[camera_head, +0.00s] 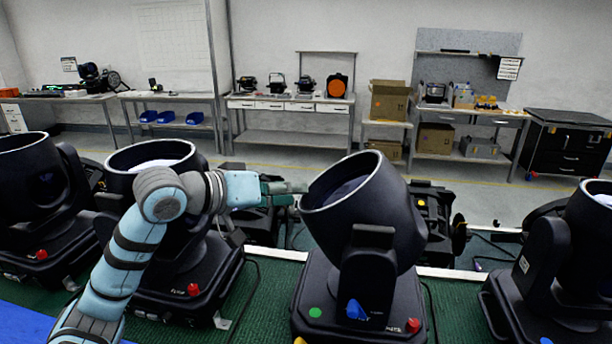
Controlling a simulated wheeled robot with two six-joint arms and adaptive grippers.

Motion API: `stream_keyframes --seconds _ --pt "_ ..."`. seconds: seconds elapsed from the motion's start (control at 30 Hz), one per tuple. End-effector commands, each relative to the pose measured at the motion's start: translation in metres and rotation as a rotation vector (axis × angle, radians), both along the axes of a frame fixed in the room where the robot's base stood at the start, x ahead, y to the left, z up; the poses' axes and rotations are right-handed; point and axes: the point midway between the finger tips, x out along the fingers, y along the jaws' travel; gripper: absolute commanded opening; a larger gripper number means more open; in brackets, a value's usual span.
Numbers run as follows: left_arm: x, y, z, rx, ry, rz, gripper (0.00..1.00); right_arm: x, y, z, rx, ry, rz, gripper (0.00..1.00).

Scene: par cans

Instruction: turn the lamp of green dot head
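The green dot head is the black moving-head lamp right of centre. Its base carries a green dot (315,312), a blue knob (356,310) and a red knob (413,325). Its cylindrical lamp (372,212) is tilted, with the open rim facing up and to the left. My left arm comes in from the lower left, and its dark greenish gripper (290,188) points right, beside the left edge of the rim. I cannot tell whether it touches the rim or whether its fingers are apart. My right gripper is not in view.
Similar black lamp heads stand at the far left (35,190), behind my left arm (185,265) and at the right edge (590,225), on a green surface (262,305). More dark fixtures lie behind. Workbenches (290,103), boxes (389,101) and a black cabinet (565,140) line the wall.

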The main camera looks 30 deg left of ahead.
Motion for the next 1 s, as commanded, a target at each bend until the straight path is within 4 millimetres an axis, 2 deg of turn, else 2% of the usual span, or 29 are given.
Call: stream_keyframes --seconds 0.03,0.23,0.57,0.73,0.77,1.0 --pt "0.008 -0.006 0.001 -0.008 0.000 -0.004 0.28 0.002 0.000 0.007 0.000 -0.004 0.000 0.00" --pt "0.034 -0.017 -0.012 -0.005 0.002 -0.002 0.28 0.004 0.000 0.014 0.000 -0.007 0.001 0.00" --pt "0.040 -0.019 -0.017 0.001 0.002 -0.002 0.28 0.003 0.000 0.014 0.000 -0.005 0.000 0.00" --pt "0.039 -0.019 -0.017 0.000 0.002 -0.001 0.02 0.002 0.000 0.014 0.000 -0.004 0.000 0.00" --pt "0.039 -0.019 -0.017 0.000 0.001 -0.002 0.00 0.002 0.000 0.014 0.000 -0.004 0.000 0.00" --pt "0.039 -0.019 -0.016 -0.001 0.002 -0.002 0.00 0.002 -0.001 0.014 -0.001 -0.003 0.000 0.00"
